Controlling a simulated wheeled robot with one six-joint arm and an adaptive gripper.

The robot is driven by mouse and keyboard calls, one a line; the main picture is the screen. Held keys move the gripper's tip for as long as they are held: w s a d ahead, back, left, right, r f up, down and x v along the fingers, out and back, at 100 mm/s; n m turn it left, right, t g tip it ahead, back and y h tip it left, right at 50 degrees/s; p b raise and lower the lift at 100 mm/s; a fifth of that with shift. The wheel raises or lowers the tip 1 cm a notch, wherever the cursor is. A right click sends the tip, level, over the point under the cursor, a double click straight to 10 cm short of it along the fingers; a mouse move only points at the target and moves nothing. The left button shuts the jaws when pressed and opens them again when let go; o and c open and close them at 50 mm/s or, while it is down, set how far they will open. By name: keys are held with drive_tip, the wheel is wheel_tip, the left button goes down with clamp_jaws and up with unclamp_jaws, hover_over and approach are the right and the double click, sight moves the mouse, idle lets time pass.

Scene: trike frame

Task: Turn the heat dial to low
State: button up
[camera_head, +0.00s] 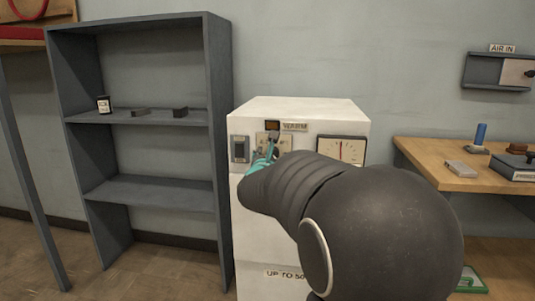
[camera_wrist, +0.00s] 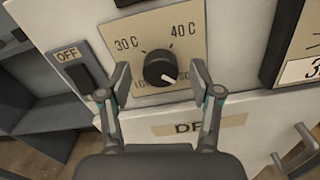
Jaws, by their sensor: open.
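The heat dial (camera_wrist: 160,68) is a black round knob on a beige plate (camera_wrist: 150,33) on the white cabinet. The plate reads 30 C at upper left and 40 C at upper right. The lower labels are partly hidden; the lower left one begins with "LO". The dial's white pointer aims to the lower right. My gripper (camera_wrist: 159,80) is open, with one finger on each side of the dial; I cannot tell whether they touch it. In the head view my gripper (camera_head: 264,156) is at the cabinet's front, and my arm hides part of it.
A switch marked OFF (camera_wrist: 77,70) is left of the plate. A gauge (camera_head: 342,150) is to the right on the white cabinet (camera_head: 300,108). A grey shelf (camera_head: 145,190) stands at left. A wooden bench (camera_head: 430,165) with several items stands at right.

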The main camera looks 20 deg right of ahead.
drive_tip(key=shift+w+d, duration=0.2)
drive_tip(key=shift+w, duration=0.1)
drive_tip(key=shift+c, duration=0.2)
drive_tip(key=c, duration=1.1)
drive_tip(key=shift+b, duration=0.3)
